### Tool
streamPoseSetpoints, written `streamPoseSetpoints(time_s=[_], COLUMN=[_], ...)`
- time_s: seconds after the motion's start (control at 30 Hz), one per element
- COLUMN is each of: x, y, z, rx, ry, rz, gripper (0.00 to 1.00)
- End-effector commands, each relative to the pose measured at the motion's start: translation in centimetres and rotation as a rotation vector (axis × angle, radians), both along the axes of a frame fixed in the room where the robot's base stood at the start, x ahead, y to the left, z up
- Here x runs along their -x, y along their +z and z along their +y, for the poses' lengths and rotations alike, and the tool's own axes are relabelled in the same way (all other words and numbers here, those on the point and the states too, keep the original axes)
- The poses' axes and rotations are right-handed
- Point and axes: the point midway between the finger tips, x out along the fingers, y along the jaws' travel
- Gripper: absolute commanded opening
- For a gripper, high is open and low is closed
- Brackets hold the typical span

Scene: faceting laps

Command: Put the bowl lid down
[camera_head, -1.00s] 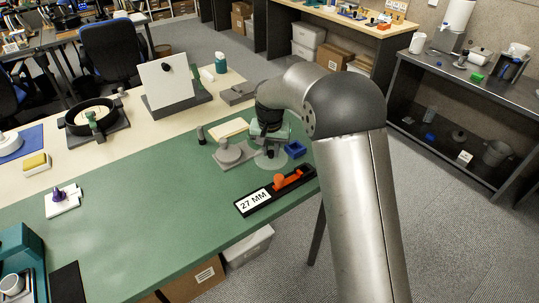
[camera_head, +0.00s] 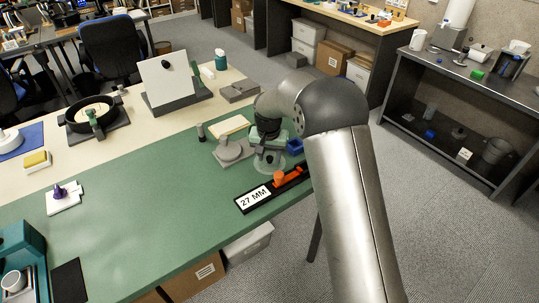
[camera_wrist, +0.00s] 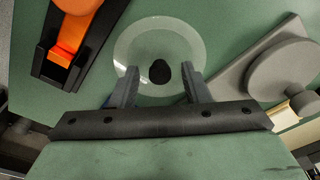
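The bowl lid is a clear round disc with a black knob. In the wrist view the lid (camera_wrist: 160,33) lies over the green mat, apparently flat, its knob (camera_wrist: 160,71) just beyond and between my fingertips. My gripper (camera_wrist: 160,77) is open, with a gap on both sides of the knob. In the head view my gripper (camera_head: 268,152) is low over the near right part of the green mat. There the lid (camera_head: 270,167) shows faintly below it, partly hidden by the gripper. I cannot tell whether the lid touches the mat.
A black "27 MM" holder (camera_head: 253,200) with an orange piece lies close in front. A grey round stand (camera_head: 231,152) is just left of the gripper. A small blue box (camera_head: 295,146) is to the right, near the mat's edge. The mat's left middle is free.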

Motion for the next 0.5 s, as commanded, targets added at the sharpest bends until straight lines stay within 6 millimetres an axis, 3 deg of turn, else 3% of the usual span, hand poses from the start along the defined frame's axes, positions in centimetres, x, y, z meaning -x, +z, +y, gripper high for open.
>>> streamPoseSetpoints(time_s=[0.33,0.5], x=[0.0,0.3], y=[0.9,3.8], z=[0.0,0.1], rx=[-0.001,-0.002], ry=[0.0,0.0], rz=[-0.001,-0.005], gripper=[0.42,0.42])
